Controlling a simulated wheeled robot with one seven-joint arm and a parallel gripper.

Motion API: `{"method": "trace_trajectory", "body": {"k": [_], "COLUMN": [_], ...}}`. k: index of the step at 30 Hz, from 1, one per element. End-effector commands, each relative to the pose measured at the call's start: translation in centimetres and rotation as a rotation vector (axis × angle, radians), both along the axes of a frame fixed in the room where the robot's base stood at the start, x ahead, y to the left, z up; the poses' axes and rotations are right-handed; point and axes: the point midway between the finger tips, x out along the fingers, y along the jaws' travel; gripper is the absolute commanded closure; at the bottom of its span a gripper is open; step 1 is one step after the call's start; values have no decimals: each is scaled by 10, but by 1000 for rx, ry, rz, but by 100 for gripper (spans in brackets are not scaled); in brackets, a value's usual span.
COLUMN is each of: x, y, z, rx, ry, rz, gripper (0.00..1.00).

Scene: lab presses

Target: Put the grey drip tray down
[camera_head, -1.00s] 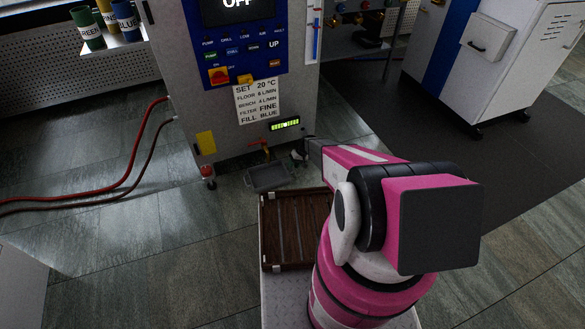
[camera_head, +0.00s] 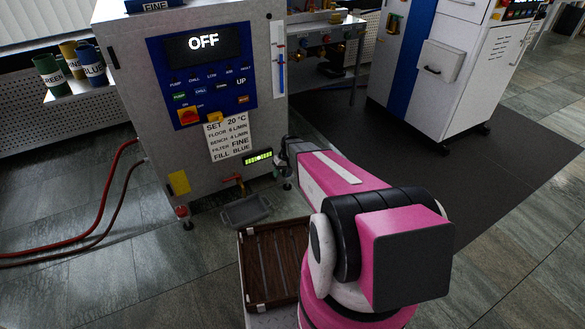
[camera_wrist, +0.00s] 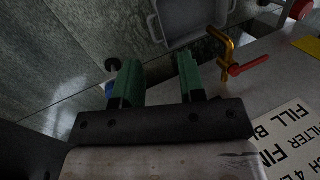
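The grey drip tray (camera_head: 246,210) lies low in front of the machine, beneath its tap (camera_head: 238,180); it seems to rest on the floor. In the wrist view the tray (camera_wrist: 190,22) is at the top, with a loop handle on each short side. My gripper (camera_wrist: 158,76) has two green fingers spread apart with nothing between them. The tray lies beyond the fingertips, apart from them.
The machine (camera_head: 190,100) has a display reading OFF. A brown slatted tray (camera_head: 275,262) is in front of the drip tray. Red hoses (camera_head: 110,180) run along the floor at left. The yellow-brown tap with a red lever (camera_wrist: 228,60) is close right of the fingers.

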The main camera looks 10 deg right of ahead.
Motion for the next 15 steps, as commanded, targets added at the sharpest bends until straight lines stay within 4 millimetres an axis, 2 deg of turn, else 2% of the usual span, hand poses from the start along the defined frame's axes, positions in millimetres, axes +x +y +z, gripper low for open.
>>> {"method": "trace_trajectory", "body": {"k": [1, 6, 12, 15], "x": [-31, -94, -168, -194], "y": [0, -4, -12, -16], "z": [35, 115, 194, 220], "rx": [-28, -129, -240, -281], "ry": [-6, -22, -53, -68], "rz": [-10, -60, -127, -157], "gripper": [63, 63, 63, 63]}}
